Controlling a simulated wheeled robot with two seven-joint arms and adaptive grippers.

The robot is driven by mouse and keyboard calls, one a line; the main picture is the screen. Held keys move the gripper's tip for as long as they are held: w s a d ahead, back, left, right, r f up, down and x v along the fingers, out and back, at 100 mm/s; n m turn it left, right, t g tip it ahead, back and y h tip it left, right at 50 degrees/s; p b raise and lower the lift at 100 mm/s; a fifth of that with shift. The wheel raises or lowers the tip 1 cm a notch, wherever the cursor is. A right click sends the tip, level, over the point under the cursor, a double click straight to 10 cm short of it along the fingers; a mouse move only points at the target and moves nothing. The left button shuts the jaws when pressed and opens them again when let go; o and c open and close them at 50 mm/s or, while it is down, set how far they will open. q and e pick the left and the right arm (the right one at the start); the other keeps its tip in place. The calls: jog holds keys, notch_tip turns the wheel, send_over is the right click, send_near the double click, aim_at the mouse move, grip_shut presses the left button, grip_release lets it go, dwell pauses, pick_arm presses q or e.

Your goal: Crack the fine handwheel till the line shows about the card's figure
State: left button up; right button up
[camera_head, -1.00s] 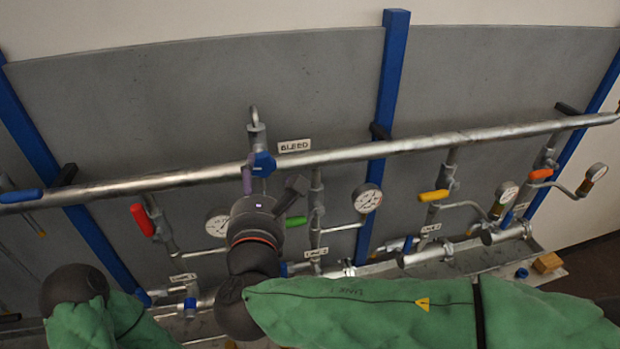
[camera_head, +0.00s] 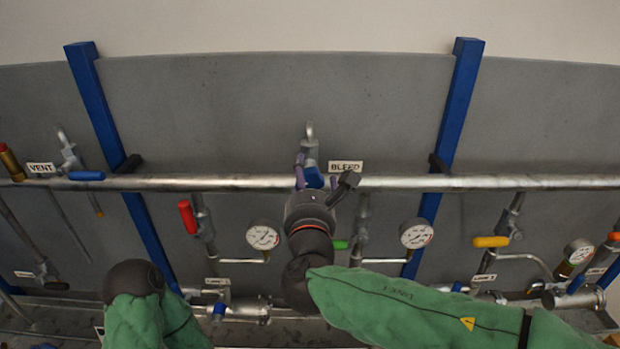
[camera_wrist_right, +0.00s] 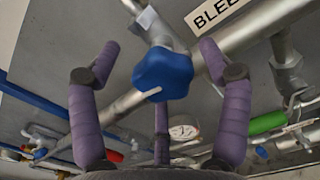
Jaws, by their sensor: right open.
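The blue fine handwheel (camera_head: 314,179) sits on the valve labelled BLEED (camera_head: 346,167), on the long horizontal pipe. In the right wrist view the lobed blue handwheel (camera_wrist_right: 163,74) lies between the spread purple fingers of my right gripper (camera_wrist_right: 159,52). The gripper is open, with gaps on both sides of the wheel. In the head view my right gripper (camera_head: 315,174) is in front of the wheel and hides part of it. Two white gauges, left (camera_head: 263,236) and right (camera_head: 418,234), flank my right wrist; their readings are too small to tell. My left gripper is not visible.
A red handle (camera_head: 187,216), a green handle (camera_head: 340,244) and a yellow handle (camera_head: 490,241) are on nearby branches. A VENT label (camera_head: 41,168) is at the left. Blue uprights (camera_head: 455,120) stand against the grey panel (camera_head: 240,110). The panel above the pipe is mostly clear.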

jog(key=shift+w, duration=0.5)
jog(key=shift+r, duration=0.15)
jog(key=c, duration=1.2)
jog(key=shift+o, duration=0.2)
